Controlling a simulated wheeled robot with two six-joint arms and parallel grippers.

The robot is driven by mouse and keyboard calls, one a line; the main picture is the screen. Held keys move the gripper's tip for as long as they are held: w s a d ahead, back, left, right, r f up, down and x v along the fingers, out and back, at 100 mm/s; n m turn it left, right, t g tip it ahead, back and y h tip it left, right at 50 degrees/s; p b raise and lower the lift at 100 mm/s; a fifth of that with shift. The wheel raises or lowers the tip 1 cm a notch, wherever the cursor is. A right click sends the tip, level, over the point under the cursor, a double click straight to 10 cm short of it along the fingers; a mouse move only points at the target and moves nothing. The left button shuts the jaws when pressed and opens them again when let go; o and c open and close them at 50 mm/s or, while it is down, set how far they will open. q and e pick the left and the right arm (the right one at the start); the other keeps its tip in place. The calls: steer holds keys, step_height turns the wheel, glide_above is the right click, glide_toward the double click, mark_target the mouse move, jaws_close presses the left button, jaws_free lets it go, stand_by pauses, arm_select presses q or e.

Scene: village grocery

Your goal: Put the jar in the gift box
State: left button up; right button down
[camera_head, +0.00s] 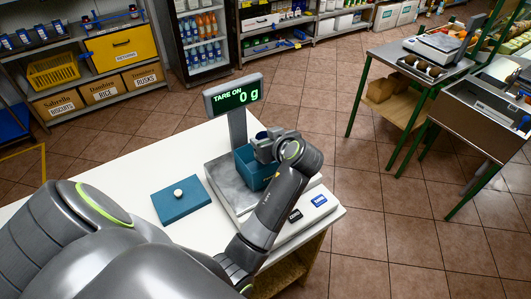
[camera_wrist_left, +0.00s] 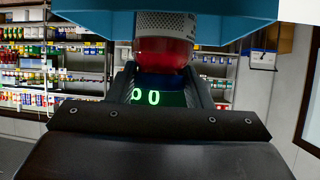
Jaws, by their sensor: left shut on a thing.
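The gift box (camera_head: 246,170) is an open teal box standing on the weighing scale's plate. It also shows as a teal band along the top of the left wrist view (camera_wrist_left: 90,22), which appears upside down. My left gripper (camera_head: 266,149) is at the box's opening, shut on the jar. The jar (camera_wrist_left: 164,50) has red contents, a pale label and a dark blue lid between the fingers. The jar's body reaches partly behind the box wall; whether it touches the bottom is hidden. My right gripper is not in view.
A teal lid (camera_head: 172,203) with a white knob lies on the white counter (camera_head: 130,172) left of the scale (camera_head: 220,187). The scale display (camera_head: 233,95) reads "TARE ON 0 g" and stands on a post behind the box. The counter's left part is clear.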

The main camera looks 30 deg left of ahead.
arm_select(q)
steer(key=shift+d+f, duration=0.1)
steer(key=shift+f, duration=0.75)
step_height(320, 180, down, 3)
steer(key=shift+f+p, duration=0.1)
steer(key=shift+p, duration=0.55)
steer(key=shift+f, duration=0.2)
steer(key=o, duration=1.3)
steer(key=shift+f, duration=0.1)
steer(key=shift+o, duration=0.2)
